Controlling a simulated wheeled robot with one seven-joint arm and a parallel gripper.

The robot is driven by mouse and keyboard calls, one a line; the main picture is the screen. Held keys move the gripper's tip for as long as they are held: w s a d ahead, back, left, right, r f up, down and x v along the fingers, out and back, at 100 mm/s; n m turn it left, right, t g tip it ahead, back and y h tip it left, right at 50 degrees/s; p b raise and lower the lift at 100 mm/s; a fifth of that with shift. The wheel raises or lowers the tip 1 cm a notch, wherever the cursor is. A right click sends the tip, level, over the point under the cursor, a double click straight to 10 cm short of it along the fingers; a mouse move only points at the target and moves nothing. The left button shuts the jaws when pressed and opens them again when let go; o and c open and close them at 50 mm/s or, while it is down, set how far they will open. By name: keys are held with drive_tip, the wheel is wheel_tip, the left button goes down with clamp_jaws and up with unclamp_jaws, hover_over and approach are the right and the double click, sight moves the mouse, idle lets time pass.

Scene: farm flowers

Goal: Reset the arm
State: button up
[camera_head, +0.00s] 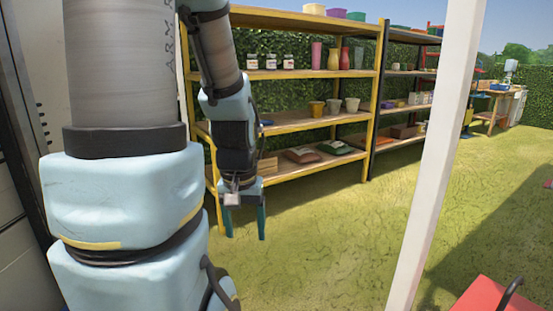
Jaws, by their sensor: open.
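My arm stands at the left of the head view, with its thick links close to the camera and its far part hanging down. My gripper (245,236) points downward at the end of it. Its two dark teal fingers are apart, and nothing shows between them but grass behind. It hangs in front of the lower left part of a yellow-framed shelf (310,118), apart from it as far as I can tell.
The shelf holds jars (271,61), vases (333,57), pots (335,106) and bags (302,155). A white post (437,160) rises at right of centre. A red object with a black handle (497,297) is at the bottom right. Open grass (320,245) lies between.

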wheel_tip(320, 180, up, 18)
drive_tip(key=p, duration=1.5)
drive_tip(key=shift+f, duration=0.1)
drive_tip(key=shift+c, duration=0.2)
